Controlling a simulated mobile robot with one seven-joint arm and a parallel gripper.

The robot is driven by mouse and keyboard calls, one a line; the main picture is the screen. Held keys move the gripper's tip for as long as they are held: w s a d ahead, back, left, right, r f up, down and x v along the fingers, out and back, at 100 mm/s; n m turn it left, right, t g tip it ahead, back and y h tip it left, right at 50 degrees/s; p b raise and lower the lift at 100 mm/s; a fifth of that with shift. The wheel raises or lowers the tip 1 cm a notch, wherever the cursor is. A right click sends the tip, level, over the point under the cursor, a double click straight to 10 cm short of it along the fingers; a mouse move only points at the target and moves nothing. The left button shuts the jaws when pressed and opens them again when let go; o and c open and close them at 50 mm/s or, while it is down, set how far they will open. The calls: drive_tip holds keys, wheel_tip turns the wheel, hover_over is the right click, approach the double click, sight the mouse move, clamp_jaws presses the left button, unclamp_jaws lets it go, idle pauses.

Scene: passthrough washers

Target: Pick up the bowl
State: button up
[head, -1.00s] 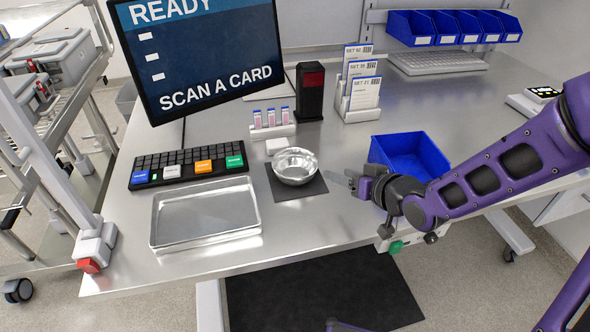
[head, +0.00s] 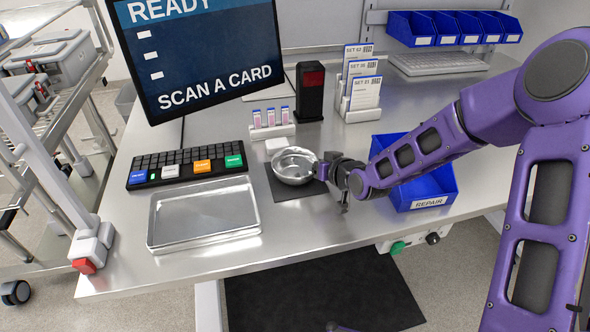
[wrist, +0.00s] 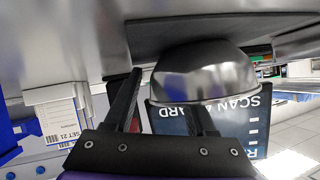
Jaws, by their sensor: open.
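The bowl (head: 294,165) is round, shiny metal and stands upright on a dark square mat (head: 290,191) on the steel table. It shows large in the wrist view (wrist: 205,72). My gripper (head: 326,172) is at the right edge of the bowl, close to its rim. In the wrist view my gripper (wrist: 168,98) is open, with one finger left of the bowl and the other overlapping the bowl's near side. I cannot tell whether a finger touches the bowl.
A metal tray (head: 203,213) and a keyboard (head: 187,165) lie left of the bowl. A blue bin (head: 428,203) marked REPAIR stands under my forearm at right. A vial rack (head: 271,131), a dark post (head: 309,91) and a card holder (head: 359,104) stand behind. The front table strip is clear.

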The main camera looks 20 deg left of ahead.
drive_tip(key=shift+w+a+f, duration=0.1)
clamp_jaws()
idle(0.5)
wheel_tip(320, 180, up, 10)
drive_tip(key=p, duration=0.1)
